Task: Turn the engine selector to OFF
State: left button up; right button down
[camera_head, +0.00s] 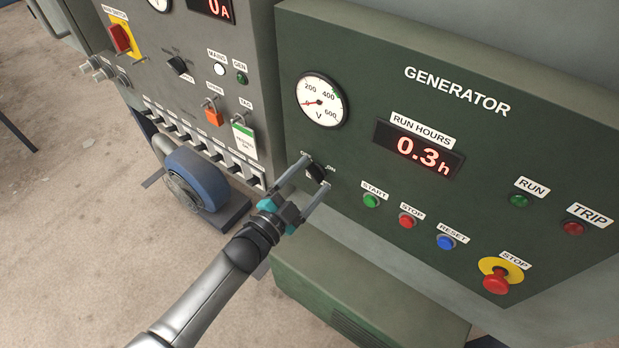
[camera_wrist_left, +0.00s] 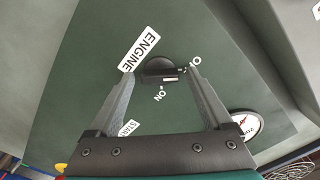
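The engine selector (camera_head: 317,172) is a small black rotary knob on the dark green generator panel. It also shows in the left wrist view (camera_wrist_left: 158,66), next to the white ENGINE label (camera_wrist_left: 138,50). An ON mark (camera_wrist_left: 160,93) sits beside the knob, and a second mark (camera_wrist_left: 195,62) is partly hidden by a finger. I cannot tell for sure which mark the knob points to. My left gripper (camera_head: 318,171) is open, with one finger on each side of the knob; gaps show between fingers and knob in the wrist view. My right gripper is not in view.
The START (camera_head: 371,201), STOP (camera_head: 408,221) and RESET (camera_head: 446,242) buttons lie right of the knob, with a red emergency stop (camera_head: 496,281) lower right. A voltmeter (camera_head: 322,101) is above. A grey switch panel (camera_head: 190,45) stands to the left.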

pick_arm(q)
jog(key=v, duration=1.5)
jog(key=shift+s, duration=0.1)
dwell(0.3)
jog(key=s+a+f+n+g+y+b, duration=0.2)
jog(key=a+f+n+y, duration=0.1)
jog(key=f, duration=0.7)
jog(key=s+a+f+n+g+y+b, duration=0.1)
jog(key=s+a+f+n+y+b, duration=0.15)
jog(key=f, duration=0.85)
jog(key=s+a+f+n+g+y+b, duration=0.2)
jog(key=s+a+f+n+y, duration=0.15)
jog(key=f, duration=0.65)
jog(key=s+a+f+n+g+y+b, duration=0.1)
jog(key=s+f+n+g+b, duration=0.3)
jog(key=s+f, duration=1.3)
jog(key=s+g+b, duration=0.1)
jog(key=s+g, duration=0.3)
jog(key=shift+s+f+n+g+y, duration=0.15)
jog(key=shift+s+n+g+y, duration=0.1)
jog(key=shift+n+g+y, duration=0.05)
jog(key=shift+a, duration=0.1)
